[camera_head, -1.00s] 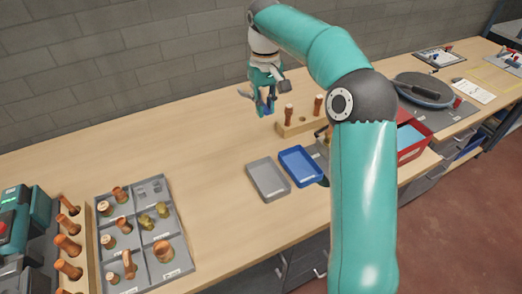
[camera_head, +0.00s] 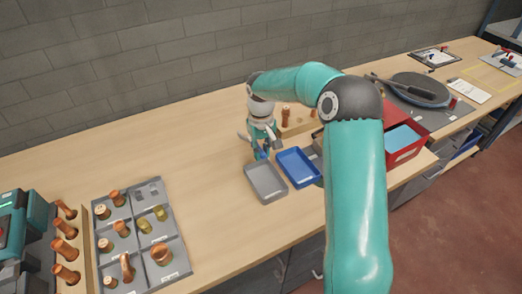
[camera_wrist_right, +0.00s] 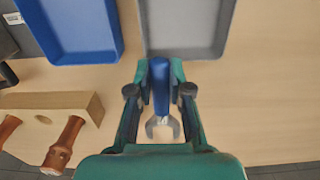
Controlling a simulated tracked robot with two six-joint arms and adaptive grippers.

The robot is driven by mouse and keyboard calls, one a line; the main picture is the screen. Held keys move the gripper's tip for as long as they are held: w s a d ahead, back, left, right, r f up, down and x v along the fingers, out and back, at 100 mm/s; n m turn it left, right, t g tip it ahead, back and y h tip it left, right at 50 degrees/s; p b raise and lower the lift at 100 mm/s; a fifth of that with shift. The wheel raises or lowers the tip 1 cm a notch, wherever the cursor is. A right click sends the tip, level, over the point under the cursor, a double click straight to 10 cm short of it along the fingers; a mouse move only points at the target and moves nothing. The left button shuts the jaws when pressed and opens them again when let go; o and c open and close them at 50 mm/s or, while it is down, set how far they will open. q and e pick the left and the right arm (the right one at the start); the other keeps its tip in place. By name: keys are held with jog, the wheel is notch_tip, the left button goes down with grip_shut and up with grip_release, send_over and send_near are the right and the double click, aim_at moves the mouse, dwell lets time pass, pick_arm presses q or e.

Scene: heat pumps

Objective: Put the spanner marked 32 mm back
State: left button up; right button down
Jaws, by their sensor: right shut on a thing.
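My right gripper (camera_head: 262,146) is shut on a spanner. In the right wrist view the spanner's blue handle (camera_wrist_right: 160,84) sits between the fingers, with its grey open jaw (camera_wrist_right: 162,128) on the side towards the palm. No size marking on it is readable. In the head view the gripper is low over the table, just behind the grey tray (camera_head: 251,184). The blue tray (camera_head: 283,171) is next to it on the right. Both trays look empty in the head view. My left gripper is out of view.
A wooden block (camera_wrist_right: 60,99) with copper fittings stands behind the trays. A red box (camera_head: 408,152) is to the right, partly behind my arm. A grey divided organiser (camera_head: 133,212) with fittings is at the left. The table between organiser and trays is clear.

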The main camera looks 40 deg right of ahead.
jog(key=shift+s+a+f+b, duration=0.15)
jog(key=shift+s+f+b, duration=0.05)
jog(key=shift+f+b, duration=0.4)
jog(key=c, duration=1.1)
grip_release()
jog(key=shift+f, duration=0.15)
jog(key=shift+w+f, duration=0.1)
jog(key=shift+r, duration=0.2)
jog(key=r, duration=1.3)
jog(key=shift+w+r+p, duration=0.2)
jog(key=shift+p, duration=0.2)
